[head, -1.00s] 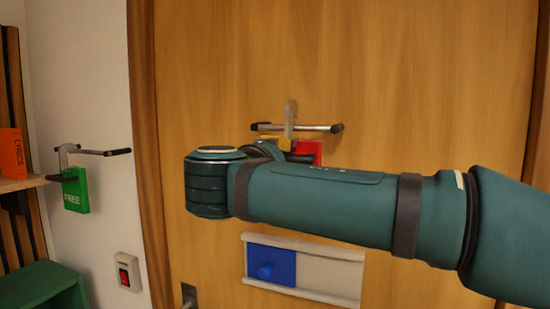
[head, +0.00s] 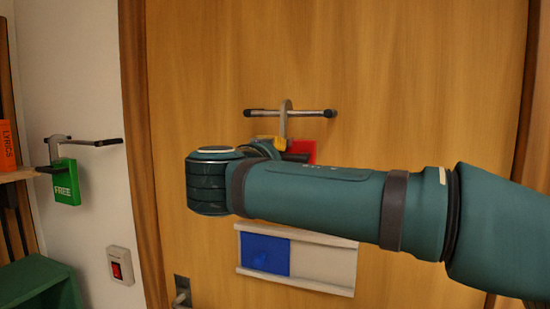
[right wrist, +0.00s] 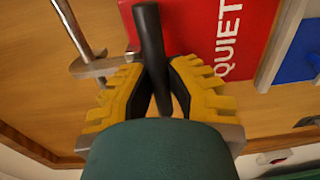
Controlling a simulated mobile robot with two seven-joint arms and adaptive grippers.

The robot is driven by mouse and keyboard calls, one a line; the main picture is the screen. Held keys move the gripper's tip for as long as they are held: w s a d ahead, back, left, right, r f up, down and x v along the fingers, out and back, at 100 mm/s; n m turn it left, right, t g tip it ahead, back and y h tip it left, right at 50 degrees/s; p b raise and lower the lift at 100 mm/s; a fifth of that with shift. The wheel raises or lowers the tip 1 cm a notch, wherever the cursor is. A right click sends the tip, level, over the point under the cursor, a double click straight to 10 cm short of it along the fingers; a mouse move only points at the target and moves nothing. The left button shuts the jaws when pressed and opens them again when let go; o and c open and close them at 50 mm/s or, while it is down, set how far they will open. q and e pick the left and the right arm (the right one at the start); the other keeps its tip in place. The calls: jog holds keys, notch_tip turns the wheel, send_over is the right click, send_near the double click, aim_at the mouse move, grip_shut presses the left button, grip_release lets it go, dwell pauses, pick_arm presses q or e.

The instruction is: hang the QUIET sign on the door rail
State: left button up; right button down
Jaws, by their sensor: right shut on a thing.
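The red QUIET sign (head: 304,151) is in front of the door, partly hidden behind my right arm in the head view. Its red face and white lettering show in the right wrist view (right wrist: 222,25). My right gripper (right wrist: 160,95) has yellow fingers shut on the sign's dark handle (right wrist: 150,40). The sign's grey hook (head: 284,120) crosses the door rail (head: 312,113), its curved top a little above the bar. The rail and hook (right wrist: 100,66) also meet in the right wrist view. Whether the hook bears on the rail I cannot tell. My left gripper is out of view.
A green FREE sign (head: 66,182) hangs on a wall rail (head: 95,142) at the left. A red switch (head: 117,266) is below it. A sliding blue panel (head: 264,254) in a pale frame is on the door below my arm. A door handle (head: 181,292) is lower left.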

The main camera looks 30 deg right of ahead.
jog(key=c, duration=0.9)
grip_release()
jog(key=shift+c, duration=0.2)
